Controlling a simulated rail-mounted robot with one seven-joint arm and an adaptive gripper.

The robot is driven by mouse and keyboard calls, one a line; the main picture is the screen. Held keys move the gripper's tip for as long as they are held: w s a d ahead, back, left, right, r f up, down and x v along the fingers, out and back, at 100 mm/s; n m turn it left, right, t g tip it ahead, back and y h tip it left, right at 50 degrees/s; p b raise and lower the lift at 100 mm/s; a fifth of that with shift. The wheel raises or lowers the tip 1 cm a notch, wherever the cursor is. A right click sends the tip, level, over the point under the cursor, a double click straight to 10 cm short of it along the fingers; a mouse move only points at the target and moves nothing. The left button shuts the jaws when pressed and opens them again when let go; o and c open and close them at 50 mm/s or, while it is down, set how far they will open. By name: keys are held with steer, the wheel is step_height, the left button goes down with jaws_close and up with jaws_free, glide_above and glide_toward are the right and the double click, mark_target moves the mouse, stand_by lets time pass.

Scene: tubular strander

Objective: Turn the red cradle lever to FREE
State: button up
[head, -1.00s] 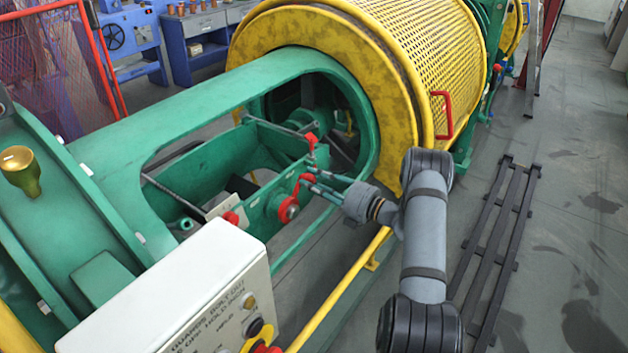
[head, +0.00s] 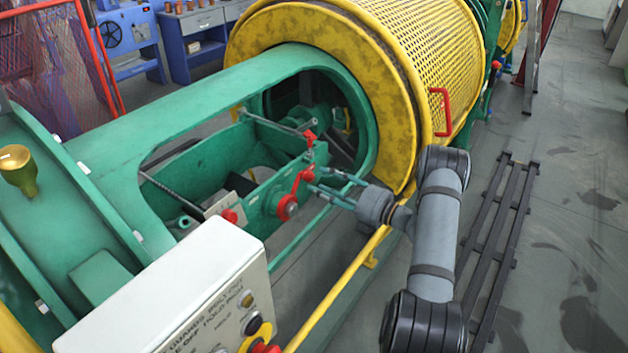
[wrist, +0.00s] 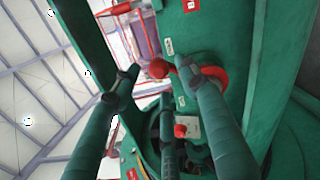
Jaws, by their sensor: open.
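The red cradle lever (head: 297,190) is on the side of the green cradle (head: 262,190). Its round hub is low and its arm rises up and to the right. In the wrist view, the lever's red hub (wrist: 212,77) is partly behind the right finger, and its round red knob (wrist: 158,68) shows between the fingers. My gripper (head: 311,180) is open, with its fingertips close to the lever's upper end. In the wrist view, my gripper (wrist: 153,72) has its fingers on either side of the knob. I cannot tell whether they touch it. No FREE mark is readable.
A second red part (head: 309,138) stands on the cradle's rim just above the lever. A yellow rail (head: 335,285) runs below my arm. The white control box (head: 175,300) is at the front, and the yellow mesh drum (head: 400,50) is behind.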

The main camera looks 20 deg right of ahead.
mark_target(313, 179)
steer(key=v, duration=0.8)
steer(key=shift+w+a, duration=0.1)
steer(key=shift+a, duration=0.05)
steer(key=x, duration=1.2)
steer(key=shift+s+a+r+n, duration=0.1)
steer(key=shift+s+r+n, duration=0.1)
steer(key=shift+n, duration=0.1)
